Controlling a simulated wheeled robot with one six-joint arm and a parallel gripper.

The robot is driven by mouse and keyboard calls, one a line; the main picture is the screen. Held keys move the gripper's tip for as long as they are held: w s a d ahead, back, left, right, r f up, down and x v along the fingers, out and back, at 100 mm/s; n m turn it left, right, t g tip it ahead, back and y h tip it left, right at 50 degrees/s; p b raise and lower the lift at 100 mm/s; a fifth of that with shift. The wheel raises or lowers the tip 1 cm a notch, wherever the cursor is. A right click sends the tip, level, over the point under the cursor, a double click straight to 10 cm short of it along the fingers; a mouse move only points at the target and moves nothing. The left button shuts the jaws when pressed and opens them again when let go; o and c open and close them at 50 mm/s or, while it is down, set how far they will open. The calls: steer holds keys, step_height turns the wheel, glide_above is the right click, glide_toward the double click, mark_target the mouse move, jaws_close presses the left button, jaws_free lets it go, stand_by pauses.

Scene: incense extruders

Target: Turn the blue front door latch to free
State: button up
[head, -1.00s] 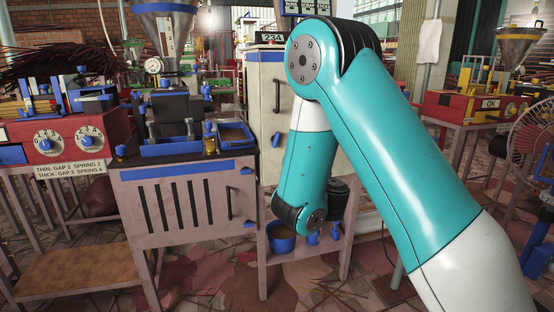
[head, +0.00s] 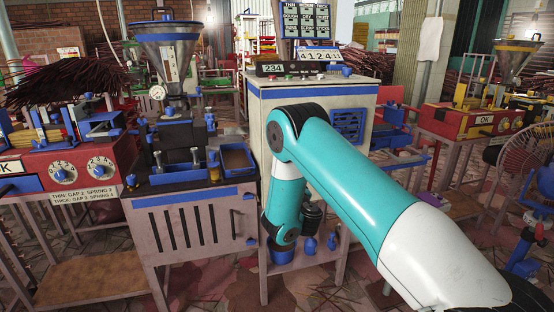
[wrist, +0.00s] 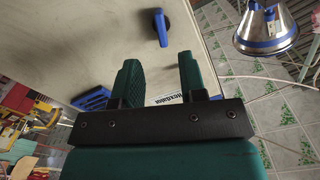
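In the wrist view, a blue latch (wrist: 161,27) sits on a pale cream door panel (wrist: 115,40), just beyond my gripper's fingertips. My gripper (wrist: 157,68) is open and empty, with green fingers apart. The latch lies roughly in line with the gap and appears clear of both fingers. In the head view, my arm covers much of the cream cabinet's (head: 300,93) front, hiding that latch and my gripper. Another small blue latch (head: 251,241) is on the slotted front of the pinkish cabinet (head: 175,215), near a dark handle.
A hopper machine (head: 168,60) and blue trays stand on the pinkish cabinet. A blue pot (head: 280,255) and small blue items sit on a low shelf. A fan (head: 525,165) stands at right.

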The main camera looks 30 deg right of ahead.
steer(key=p+x, duration=0.7)
steer(key=x, duration=0.1)
stand_by(0.4)
jaws_close()
